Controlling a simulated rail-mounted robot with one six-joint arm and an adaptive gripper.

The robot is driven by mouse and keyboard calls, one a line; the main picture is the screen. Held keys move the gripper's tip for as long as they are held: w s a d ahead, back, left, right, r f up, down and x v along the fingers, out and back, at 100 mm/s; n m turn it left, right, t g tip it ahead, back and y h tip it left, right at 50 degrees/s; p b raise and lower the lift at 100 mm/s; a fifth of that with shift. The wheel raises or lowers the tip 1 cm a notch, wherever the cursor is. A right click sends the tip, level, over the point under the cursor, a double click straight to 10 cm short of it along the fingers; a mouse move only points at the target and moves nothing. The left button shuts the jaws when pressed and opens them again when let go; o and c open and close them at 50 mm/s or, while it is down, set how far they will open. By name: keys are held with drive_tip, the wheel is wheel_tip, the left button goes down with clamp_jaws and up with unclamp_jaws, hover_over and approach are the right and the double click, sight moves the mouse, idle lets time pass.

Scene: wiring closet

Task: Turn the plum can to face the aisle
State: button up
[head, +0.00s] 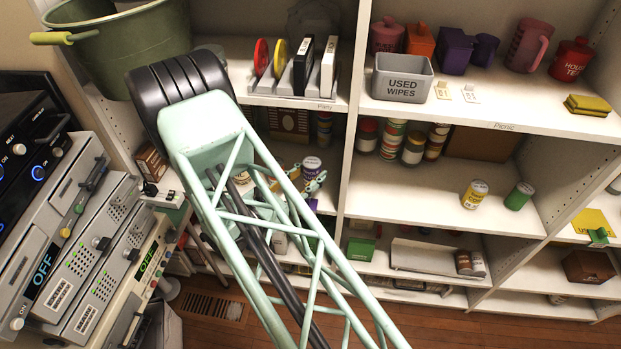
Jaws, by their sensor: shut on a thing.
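The plum can (311,164) is upright in the middle shelf bay behind my arm, with a purple body and a pale lid or label. Small teal and tan fingers of my gripper (304,181) show at its lower part, partly hidden by my arm's green truss. The gripper appears shut on the can. Which way the can's label faces is too small to tell.
Striped cans (391,138) stand to the right on the middle shelf, with a yellow can (474,194) and a green can (519,196) farther right. A grey used-wipes bin (402,88) sits above. Equipment units (60,245) crowd the left. The middle-right shelf has free room.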

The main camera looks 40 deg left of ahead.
drive_tip(key=shift+w+a+f+b, duration=0.45)
drive_tip(key=shift+w+f+b, duration=0.05)
drive_tip(key=shift+w+f, duration=0.3)
drive_tip(key=shift+w+a+f+b, duration=0.45)
drive_tip(key=shift+w+f, duration=0.35)
drive_tip(key=shift+w+a+f+b, duration=0.45)
drive_tip(key=shift+w+f+b, duration=0.05)
drive_tip(key=shift+w+f, duration=0.3)
drive_tip(key=o, duration=1.1)
drive_tip(key=shift+s, duration=0.1)
drive_tip(key=shift+s+a, duration=0.15)
drive_tip(key=shift+s, duration=1.8)
drive_tip(key=shift+s+a, duration=0.1)
drive_tip(key=shift+s, duration=1.8)
